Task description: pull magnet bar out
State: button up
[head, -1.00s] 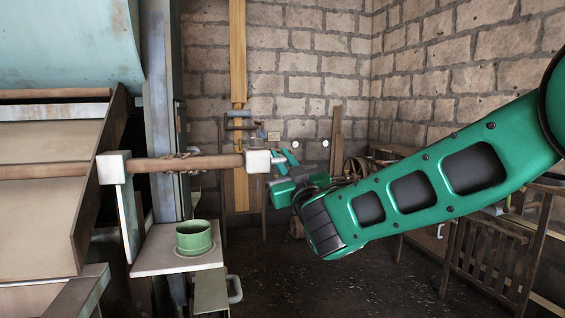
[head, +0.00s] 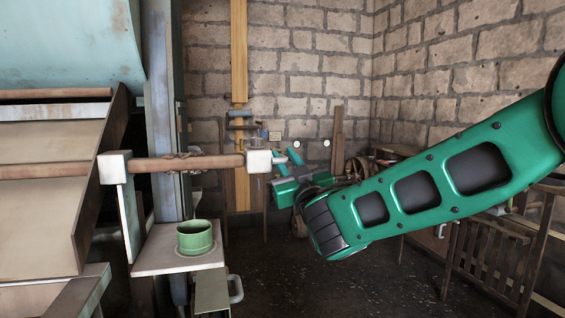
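The magnet bar (head: 215,163) appears to be the brown horizontal rod, with a pale block (head: 258,161) at its right end and another (head: 113,166) at its left. Dark bits cling around its middle. My green gripper (head: 286,158) is just right of the right block, its fingertips at a small pale piece on the block's end. Whether they touch or grip it is too small to tell.
A green cup (head: 195,237) stands on a pale shelf (head: 150,262) below the bar. A blue-grey post (head: 163,110) rises behind the bar, and a large machine with sloped panels (head: 35,220) fills the left. Wooden furniture (head: 490,250) stands at the right. The middle floor is open.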

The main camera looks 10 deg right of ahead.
jog(key=v, duration=1)
jog(key=shift+s+f, duration=0.15)
jog(key=shift+s, duration=0.1)
jog(key=shift+d, duration=0.15)
dwell(0.4)
